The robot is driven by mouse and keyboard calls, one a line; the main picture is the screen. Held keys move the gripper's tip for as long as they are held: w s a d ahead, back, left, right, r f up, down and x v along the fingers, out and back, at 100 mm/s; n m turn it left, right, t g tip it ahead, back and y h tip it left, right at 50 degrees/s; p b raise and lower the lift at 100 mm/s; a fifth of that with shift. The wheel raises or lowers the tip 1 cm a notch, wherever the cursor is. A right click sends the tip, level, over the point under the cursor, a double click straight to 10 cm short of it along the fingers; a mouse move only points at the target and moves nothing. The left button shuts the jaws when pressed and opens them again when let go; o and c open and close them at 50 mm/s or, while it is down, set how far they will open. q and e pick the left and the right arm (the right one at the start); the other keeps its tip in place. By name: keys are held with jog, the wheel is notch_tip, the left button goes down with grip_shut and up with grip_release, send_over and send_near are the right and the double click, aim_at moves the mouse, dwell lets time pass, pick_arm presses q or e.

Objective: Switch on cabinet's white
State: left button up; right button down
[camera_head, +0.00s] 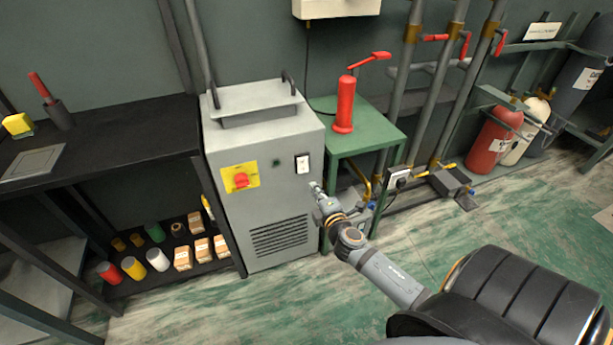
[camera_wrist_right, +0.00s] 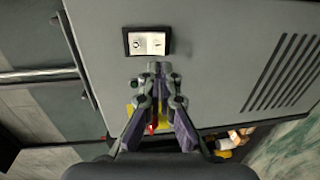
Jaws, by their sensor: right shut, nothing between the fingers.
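The grey cabinet (camera_head: 262,190) stands in the middle of the head view. Its white switch (camera_head: 302,164) sits in a black frame at the upper right of the front face. A red knob on a yellow plate (camera_head: 240,178) is to the left of the switch. My right gripper (camera_head: 315,186) is shut and empty, just below and right of the switch in the head view. In the right wrist view the white switch (camera_wrist_right: 147,44) is straight ahead of the shut fingertips (camera_wrist_right: 156,66), apart from them in the picture. Whether they touch the cabinet cannot be told. My left gripper is not in view.
A green table (camera_head: 365,130) with a red hand pump (camera_head: 345,105) stands right of the cabinet. A black shelf (camera_head: 95,140) with cans and boxes stands on the left. Pipes and gas cylinders (camera_head: 492,140) line the right wall. The floor in front is open.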

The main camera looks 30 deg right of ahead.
aim_at(303, 171)
jog(key=x, duration=0.7)
jog(key=shift+w+f, duration=0.1)
jog(key=shift+w, duration=0.15)
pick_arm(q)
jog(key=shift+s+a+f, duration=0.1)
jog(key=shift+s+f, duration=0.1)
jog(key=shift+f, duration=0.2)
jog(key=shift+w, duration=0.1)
pick_arm(e)
jog(key=shift+f, duration=0.1)
